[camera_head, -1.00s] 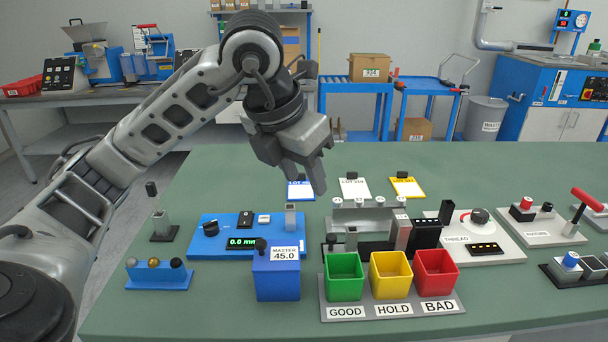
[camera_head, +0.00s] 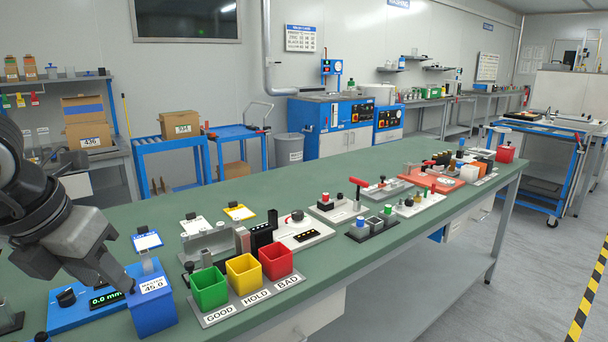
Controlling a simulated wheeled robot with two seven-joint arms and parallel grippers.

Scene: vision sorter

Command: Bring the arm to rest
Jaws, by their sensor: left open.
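My left gripper (camera_head: 126,284) comes in from the left edge, tilted down to the right. No object shows in its jaws, and it is open, though the fingers overlap in this view. Its fingertips appear just left of the top of the blue box (camera_head: 154,314) labelled MASTER 45.0; I cannot tell whether they touch it. The arm hides part of the blue gauge with the 0.0 mm display (camera_head: 105,299). My right gripper is out of view.
The green (camera_head: 210,293), yellow (camera_head: 245,281) and red (camera_head: 276,264) bins stand right of the blue box, labelled GOOD, HOLD and BAD. Fixtures and button panels (camera_head: 372,230) line the green bench (camera_head: 300,185).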

